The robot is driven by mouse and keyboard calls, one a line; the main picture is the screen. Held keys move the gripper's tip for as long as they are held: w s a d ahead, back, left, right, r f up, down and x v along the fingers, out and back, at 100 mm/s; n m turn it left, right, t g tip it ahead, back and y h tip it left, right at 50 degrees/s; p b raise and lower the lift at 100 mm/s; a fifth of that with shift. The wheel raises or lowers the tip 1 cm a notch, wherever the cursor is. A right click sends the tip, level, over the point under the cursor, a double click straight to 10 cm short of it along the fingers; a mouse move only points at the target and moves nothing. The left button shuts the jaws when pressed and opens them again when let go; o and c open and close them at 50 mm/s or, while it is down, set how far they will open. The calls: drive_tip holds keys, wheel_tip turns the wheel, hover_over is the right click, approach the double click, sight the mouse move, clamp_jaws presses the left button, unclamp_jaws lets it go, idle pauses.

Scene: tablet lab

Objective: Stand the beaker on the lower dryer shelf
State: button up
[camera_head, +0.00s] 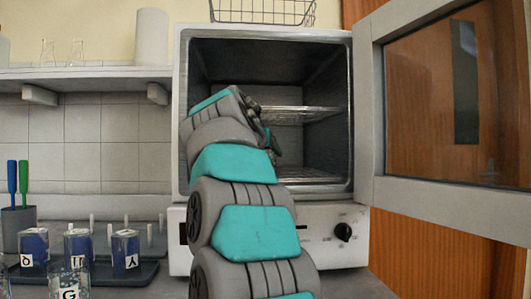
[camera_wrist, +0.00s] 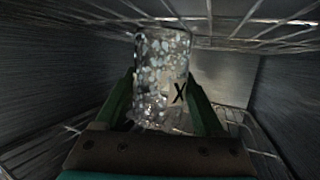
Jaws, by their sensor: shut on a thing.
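In the head view my arm hides the beaker. The lower dryer shelf (camera_head: 310,173) is a wire rack low in the chamber; it also shows at the lower right in the wrist view (camera_wrist: 255,140). I cannot tell whether the beaker's base touches it.
The upper wire shelf (camera_head: 310,111) lies above the beaker. The glass door (camera_head: 450,100) stands open at the right. Labelled beakers stand on a dark tray (camera_head: 145,272) at the lower left. A wall shelf (camera_head: 90,72) holds flasks. A wire basket (camera_head: 262,10) sits on top of the dryer.

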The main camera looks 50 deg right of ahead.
drive_tip(key=shift+f, duration=0.2)
drive_tip(key=o, duration=1.4)
drive_tip(key=shift+r, duration=0.1)
drive_tip(key=shift+r, duration=0.2)
drive_tip(key=shift+s+a, duration=0.15)
drive_tip(key=shift+a, duration=0.1)
drive_tip(key=b+v, duration=0.1)
drive_tip(key=v, duration=1)
drive_tip(key=shift+s+a+r+b, duration=0.1)
drive_tip(key=shift+a+b, duration=0.05)
drive_tip(key=shift+b, duration=0.25)
